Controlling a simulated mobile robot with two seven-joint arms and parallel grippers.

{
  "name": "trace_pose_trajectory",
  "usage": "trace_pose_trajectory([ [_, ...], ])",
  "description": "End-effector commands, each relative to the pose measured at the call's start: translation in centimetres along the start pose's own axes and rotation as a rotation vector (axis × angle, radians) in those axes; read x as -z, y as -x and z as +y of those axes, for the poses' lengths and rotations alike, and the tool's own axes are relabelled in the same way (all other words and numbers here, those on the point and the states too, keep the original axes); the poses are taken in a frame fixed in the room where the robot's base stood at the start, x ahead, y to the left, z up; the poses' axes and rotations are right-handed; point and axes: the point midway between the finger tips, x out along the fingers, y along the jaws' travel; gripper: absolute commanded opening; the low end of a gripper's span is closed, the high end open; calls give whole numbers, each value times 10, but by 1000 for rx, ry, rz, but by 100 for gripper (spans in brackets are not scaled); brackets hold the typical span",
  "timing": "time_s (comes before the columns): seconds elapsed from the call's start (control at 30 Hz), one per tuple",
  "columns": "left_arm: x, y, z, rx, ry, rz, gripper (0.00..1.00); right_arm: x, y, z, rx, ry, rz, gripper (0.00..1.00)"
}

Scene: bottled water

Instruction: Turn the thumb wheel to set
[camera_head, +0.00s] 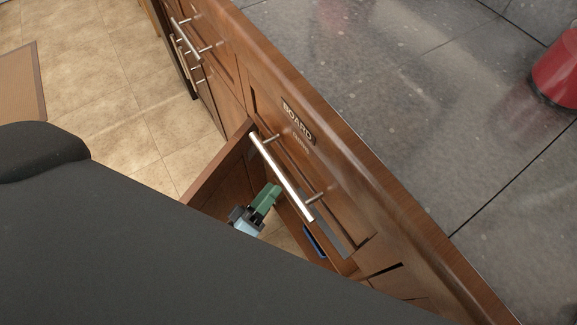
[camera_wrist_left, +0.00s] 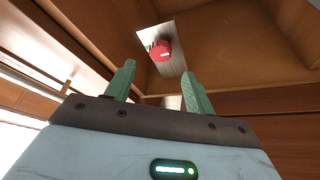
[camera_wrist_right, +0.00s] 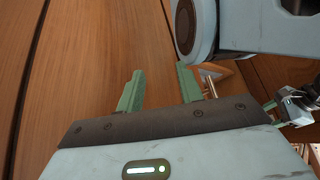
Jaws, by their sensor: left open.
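A red round knob (camera_wrist_left: 160,50), which looks like the thumb wheel, sits on a bright metal plate (camera_wrist_left: 172,66) fixed to wood in the left wrist view. Any marks on it are too small to read. My left gripper (camera_head: 267,196) is in the wooden opening below the countertop in the head view. In the left wrist view its green fingers (camera_wrist_left: 157,88) are apart and empty, with the knob beyond and between the tips. My right gripper (camera_wrist_right: 160,82) has its fingers apart and empty, close to a wooden surface. The head view does not show it.
A metal bar handle (camera_head: 281,177) and a "BOARD" label (camera_head: 298,118) are on the wooden front near my left gripper. A grey countertop (camera_head: 400,90) lies above, with a red object (camera_head: 556,75) at the right. Tiled floor (camera_head: 95,75) is at left.

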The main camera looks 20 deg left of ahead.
Motion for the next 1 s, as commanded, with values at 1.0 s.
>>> trace_pose_trajectory([
  [1.0,0,-74,0,3,-1,0,42,-2,-3,0,0,0,-2,36],
])
